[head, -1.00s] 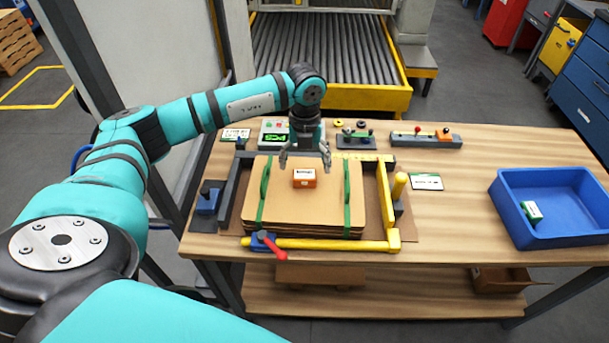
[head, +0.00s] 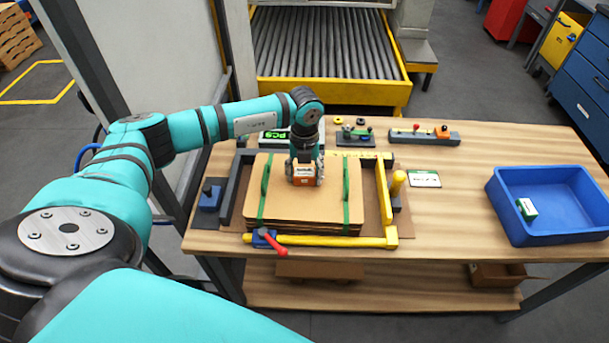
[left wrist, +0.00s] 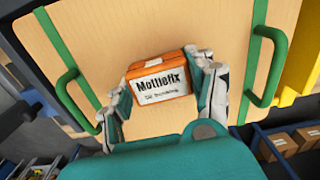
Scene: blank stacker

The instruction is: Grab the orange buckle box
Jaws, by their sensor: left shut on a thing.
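The orange buckle box (head: 303,174) has a white label and is over the stack of brown cardboard sheets (head: 285,205). My left gripper (head: 305,178) comes down from above with its fingers on either side of the box, shut on it. In the left wrist view the box (left wrist: 160,80) sits between the two fingertips (left wrist: 163,88), its label reading "Mottlefix". I cannot tell whether the box still touches the top sheet. My right gripper is not in view.
Green straps (head: 346,195) cross the stack. A yellow and grey frame (head: 330,243) with a red-handled clamp (head: 270,241) surrounds it. A blue bin (head: 550,231) holding a small green box (head: 527,209) stands at the right. The table between is mostly clear.

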